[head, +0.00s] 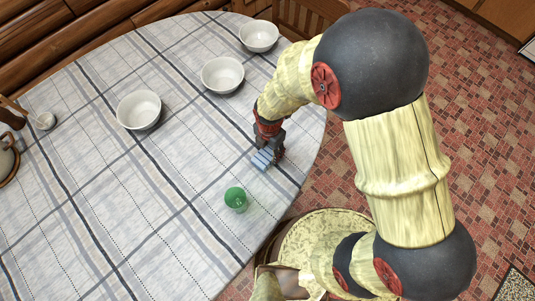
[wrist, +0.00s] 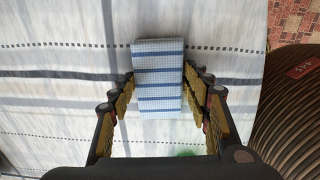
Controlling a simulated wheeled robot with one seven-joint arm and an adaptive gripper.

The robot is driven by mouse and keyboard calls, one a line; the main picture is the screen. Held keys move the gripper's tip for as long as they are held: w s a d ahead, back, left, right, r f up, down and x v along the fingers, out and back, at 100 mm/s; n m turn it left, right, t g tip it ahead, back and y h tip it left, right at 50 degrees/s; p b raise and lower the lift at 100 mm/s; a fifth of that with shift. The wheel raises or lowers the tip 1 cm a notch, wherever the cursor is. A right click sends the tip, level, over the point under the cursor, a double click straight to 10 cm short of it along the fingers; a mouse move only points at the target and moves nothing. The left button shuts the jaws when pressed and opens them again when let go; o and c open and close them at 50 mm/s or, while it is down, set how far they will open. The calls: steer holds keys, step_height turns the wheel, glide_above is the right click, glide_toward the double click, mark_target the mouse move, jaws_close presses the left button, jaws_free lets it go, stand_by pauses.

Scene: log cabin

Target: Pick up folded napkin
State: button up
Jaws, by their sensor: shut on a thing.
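The folded napkin (wrist: 158,77) is light blue and white with darker blue stripes. In the wrist view it lies between the two fingers of my gripper (wrist: 160,92), which are shut on its sides. In the head view the napkin (head: 263,159) shows at the tip of my gripper (head: 267,153), near the right edge of the table. My gripper hides part of it there. I cannot tell whether the napkin still touches the cloth.
A green round object (head: 236,199) stands on the checked tablecloth (head: 150,200) just in front of the napkin. White bowls (head: 139,110), (head: 222,75) and (head: 259,36) stand further back. A chair (head: 305,15) is behind the table. The middle of the cloth is clear.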

steer(key=c, duration=0.3)
